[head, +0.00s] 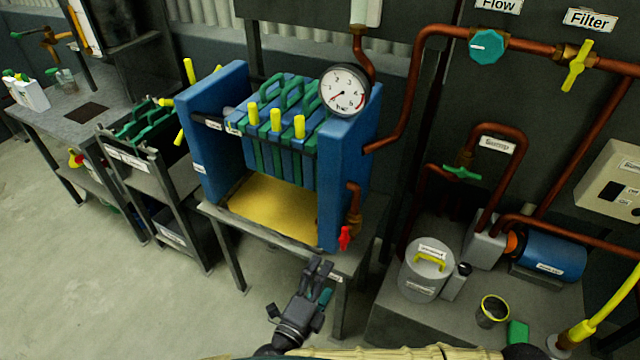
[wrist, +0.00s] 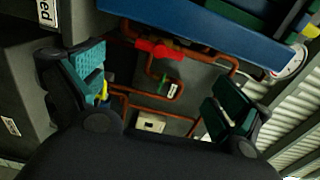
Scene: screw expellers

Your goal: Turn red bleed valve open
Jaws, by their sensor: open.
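The red bleed valve handle (head: 344,238) hangs on a short copper pipe at the lower right of the blue filter press (head: 355,130). In the wrist view the red handle (wrist: 158,49) lies beyond and between the fingertips, near the blue press edge (wrist: 200,28). My gripper (head: 320,282) is in front of the press stand, below and to the left of the red handle in the head view. Its teal-padded fingers are apart in the wrist view (wrist: 158,98), with nothing between them. The gripper does not touch the valve.
A pressure gauge (head: 344,90) sits above the press. Copper pipes with a teal flow knob (head: 487,46) and a yellow filter handle (head: 577,66) run at the right. A lidded grey bucket (head: 426,270) and a blue pump (head: 548,255) stand at right. The floor at left is clear.

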